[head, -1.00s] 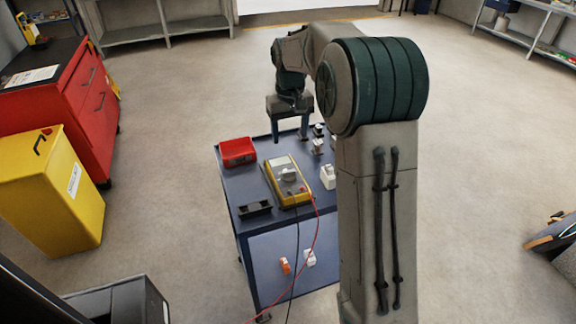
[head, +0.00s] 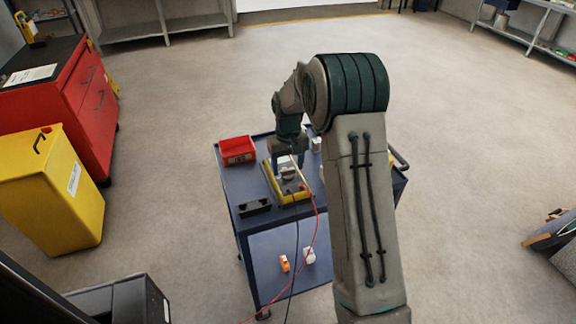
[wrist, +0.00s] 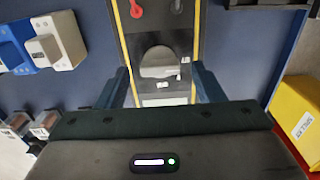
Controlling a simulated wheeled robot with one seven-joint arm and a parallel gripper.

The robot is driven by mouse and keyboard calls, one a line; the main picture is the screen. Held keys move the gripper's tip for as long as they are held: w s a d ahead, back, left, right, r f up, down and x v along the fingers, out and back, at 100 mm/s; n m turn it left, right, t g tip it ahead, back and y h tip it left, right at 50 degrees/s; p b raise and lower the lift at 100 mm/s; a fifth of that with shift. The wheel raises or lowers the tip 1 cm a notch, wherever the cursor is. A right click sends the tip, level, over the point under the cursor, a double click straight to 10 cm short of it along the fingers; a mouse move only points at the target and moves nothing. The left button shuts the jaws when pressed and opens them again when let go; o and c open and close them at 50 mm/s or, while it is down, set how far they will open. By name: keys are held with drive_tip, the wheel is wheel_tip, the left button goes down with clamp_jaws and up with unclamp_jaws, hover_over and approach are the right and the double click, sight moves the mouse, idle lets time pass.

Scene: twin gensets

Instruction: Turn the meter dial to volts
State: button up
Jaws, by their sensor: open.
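The yellow-edged meter (head: 290,186) lies on the blue cart top, with a pale round dial (head: 288,173) on its face. In the wrist view the meter (wrist: 161,101) lies between my fingers, and its dial (wrist: 160,62) shows as a grey disc with a raised bar. My gripper (head: 287,160) is open and above the meter, around or just over the dial. In the wrist view the fingers of my gripper (wrist: 160,80) stand apart on both sides of the dial. I cannot tell whether they touch it. The dial's markings are too small to read.
A red bin (head: 237,150) and a black holder (head: 254,208) sit on the cart. Red and black leads (head: 316,222) run from the meter over the cart's front. White and blue fittings (wrist: 42,40) lie beside the meter. A yellow bin (head: 50,190) stands left of the cart.

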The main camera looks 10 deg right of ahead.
drive_tip(key=shift+f, duration=0.45)
drive_tip(key=shift+c, duration=0.3)
drive_tip(key=c, duration=0.9)
drive_tip(key=m+b, duration=0.1)
drive_tip(key=m, duration=0.3)
drive_tip(key=shift+m, duration=2.4)
